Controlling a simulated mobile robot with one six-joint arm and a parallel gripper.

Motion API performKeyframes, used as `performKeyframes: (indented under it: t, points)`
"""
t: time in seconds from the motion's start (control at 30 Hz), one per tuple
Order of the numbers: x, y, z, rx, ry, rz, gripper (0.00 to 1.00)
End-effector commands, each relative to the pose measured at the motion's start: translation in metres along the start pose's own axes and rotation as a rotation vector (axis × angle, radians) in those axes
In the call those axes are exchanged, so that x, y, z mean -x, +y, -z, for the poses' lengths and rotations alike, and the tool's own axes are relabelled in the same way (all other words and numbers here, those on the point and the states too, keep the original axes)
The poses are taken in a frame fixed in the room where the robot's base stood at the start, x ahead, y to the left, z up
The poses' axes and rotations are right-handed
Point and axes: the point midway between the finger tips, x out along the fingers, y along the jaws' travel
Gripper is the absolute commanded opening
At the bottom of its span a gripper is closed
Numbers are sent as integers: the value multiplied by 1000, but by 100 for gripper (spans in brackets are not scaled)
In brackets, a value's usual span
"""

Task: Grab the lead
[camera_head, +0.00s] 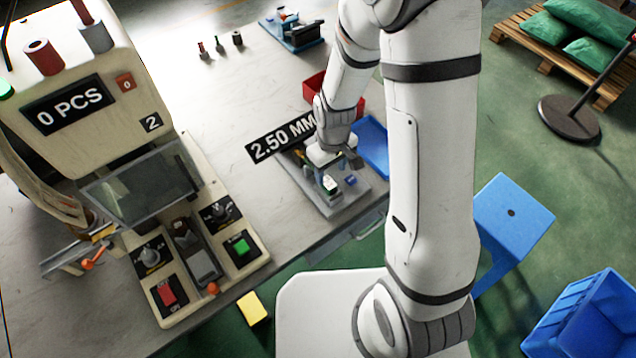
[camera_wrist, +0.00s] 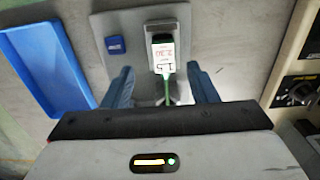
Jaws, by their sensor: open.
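A small upright item with a white printed face, green edges and a dark end (camera_wrist: 162,50) stands on a grey plate (camera_wrist: 138,22) in the wrist view. A thin green strip (camera_wrist: 168,90), which looks like the lead, runs from it toward my gripper; I cannot tell its full shape. My gripper (camera_wrist: 162,80) is open, with one blue-grey finger on each side of the strip, apart from it. In the head view my gripper (camera_head: 335,160) is above the grey fixture, and the white-and-green item (camera_head: 330,185) shows below it. The strip's near end is hidden by the gripper body.
A small blue block (camera_wrist: 116,45) lies on the plate beside the item. A blue tray (camera_wrist: 45,65) lies to the left in the wrist view. A red bin (camera_head: 315,86) is behind the fixture. The cream machine (camera_head: 75,125) stands at left in the head view.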

Motion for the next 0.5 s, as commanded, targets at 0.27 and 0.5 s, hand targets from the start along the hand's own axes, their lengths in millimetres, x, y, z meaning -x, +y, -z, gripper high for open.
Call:
performKeyframes:
  t: [0.27,0.5]
  points:
    - [-28,-7,0,5,-5,2,53]
    - [-50,-7,1,4,-1,0,53]
